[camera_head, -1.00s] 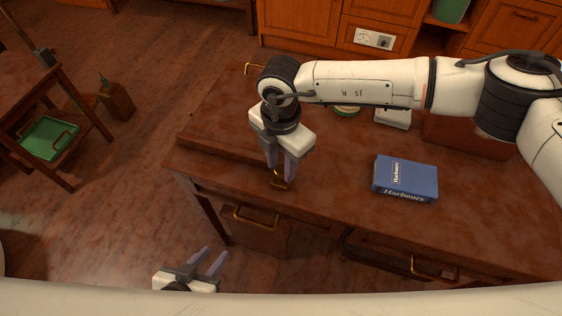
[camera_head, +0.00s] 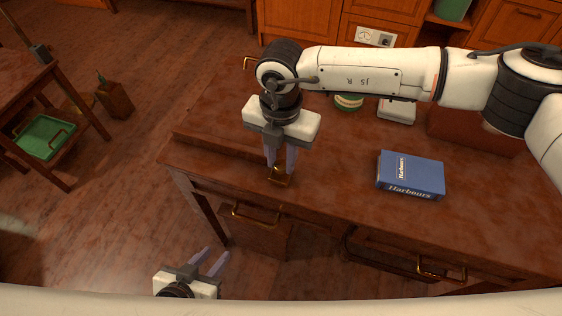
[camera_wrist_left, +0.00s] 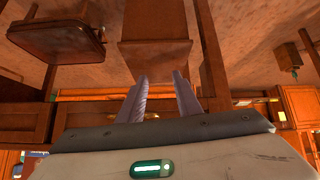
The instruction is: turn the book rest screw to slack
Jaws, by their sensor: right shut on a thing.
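The book rest screw shows as a small brass piece (camera_head: 279,176) near the front left edge of the wooden desk (camera_head: 330,195). My right gripper (camera_head: 281,168) points down and is shut on the screw, with its fingers on either side of the brass. The fingers hide part of the screw. My left gripper (camera_head: 216,262) is low in front of the desk, open and empty; its two spread fingers also show in the left wrist view (camera_wrist_left: 162,85).
A blue book (camera_head: 411,174) lies on the desk to the right. A green-labelled round tin (camera_head: 348,102) and a pale box (camera_head: 397,111) stand behind my right arm. Drawers with brass handles (camera_head: 256,216) are in the desk front. A side table with a green tray (camera_head: 42,137) is at the left.

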